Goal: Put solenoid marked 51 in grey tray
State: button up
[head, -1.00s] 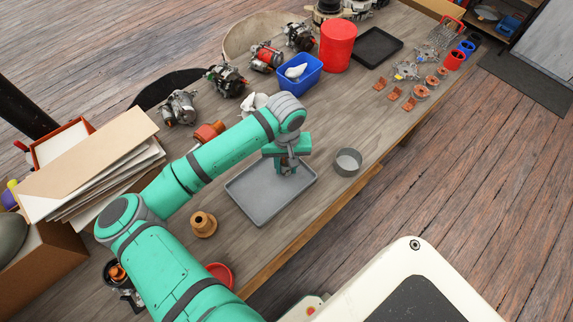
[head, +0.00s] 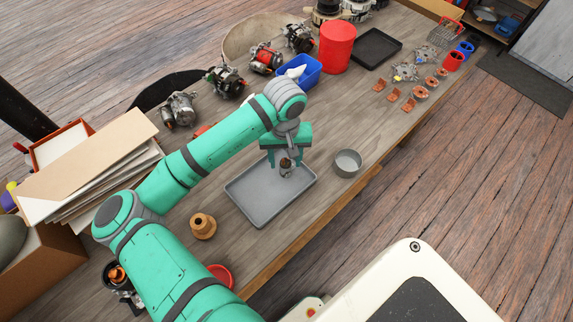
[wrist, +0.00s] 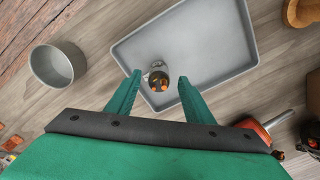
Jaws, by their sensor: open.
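The grey tray (head: 258,203) lies on the bench below my gripper; it also fills the upper middle of the wrist view (wrist: 215,28). A small metallic solenoid (head: 286,167) stands in the tray near its far end, and shows in the wrist view (wrist: 158,77) with dark and orange parts on its top. Its marking is too small to read. My gripper (head: 286,160) is open above the tray, and in the wrist view (wrist: 154,85) the green fingers are spread on either side of the solenoid, apart from it.
A round grey container (head: 348,163) stands right of the tray. A copper-brown flanged part (head: 203,226) is to its left. A blue bin (head: 299,71), a red cylinder (head: 337,46) and several alternators line the far side. A black tray (head: 377,48) lies further back.

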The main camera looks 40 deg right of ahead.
aim_at(286, 164)
notch_tip(286, 164, up, 7)
jog(key=shift+s+r, duration=0.1)
jog(key=shift+r, duration=0.05)
dwell(0.5)
